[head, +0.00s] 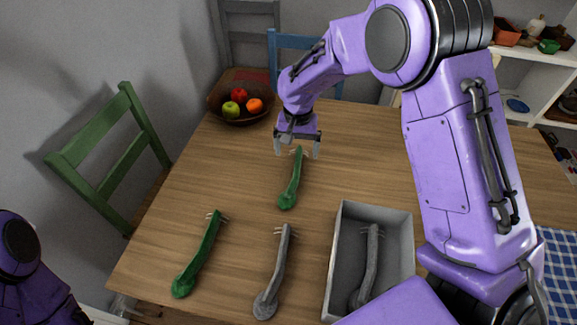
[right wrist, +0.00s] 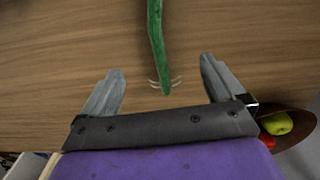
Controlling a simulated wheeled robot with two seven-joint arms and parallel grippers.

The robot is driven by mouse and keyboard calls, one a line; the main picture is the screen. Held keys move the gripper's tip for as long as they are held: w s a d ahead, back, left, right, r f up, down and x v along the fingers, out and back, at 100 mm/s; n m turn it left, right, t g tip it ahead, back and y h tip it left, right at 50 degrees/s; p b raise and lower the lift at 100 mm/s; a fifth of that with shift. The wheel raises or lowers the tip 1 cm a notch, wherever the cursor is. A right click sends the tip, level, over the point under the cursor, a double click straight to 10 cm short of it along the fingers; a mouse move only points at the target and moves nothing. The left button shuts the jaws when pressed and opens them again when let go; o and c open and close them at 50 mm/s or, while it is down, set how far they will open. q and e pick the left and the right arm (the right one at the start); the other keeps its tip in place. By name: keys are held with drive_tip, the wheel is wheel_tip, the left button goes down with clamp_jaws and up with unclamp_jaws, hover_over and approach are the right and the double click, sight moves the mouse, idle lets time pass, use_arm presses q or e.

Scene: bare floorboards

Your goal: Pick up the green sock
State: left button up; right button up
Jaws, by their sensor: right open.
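Two long green items that could be green socks lie on the wooden table. One green item (head: 289,185) is at the middle and the other green item (head: 202,250) is nearer, at the left. My right gripper (head: 298,150) is open and empty, pointing down at the far end of the middle one. In the right wrist view the thin end of a green item (right wrist: 157,50), with fine pale strands, lies between the open fingers, seemingly below them. My left gripper is out of view; only part of my left arm shows at the lower left.
A grey item (head: 273,270) of like shape lies at the front. A grey box (head: 404,245) holds another grey item (head: 369,260). A fruit bowl (head: 226,113) stands at the back left. A green chair (head: 105,160) is left of the table (head: 190,160). Shelves stand at the right.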

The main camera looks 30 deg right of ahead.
sight(297, 171)
drive_tip(key=f, duration=0.5)
drive_tip(key=s+f, duration=0.1)
drive_tip(key=f, duration=0.2)
drive_tip(key=shift+a+f+p, duration=0.1)
drive_tip(key=shift+p, duration=0.3)
drive_tip(key=c, duration=1.1)
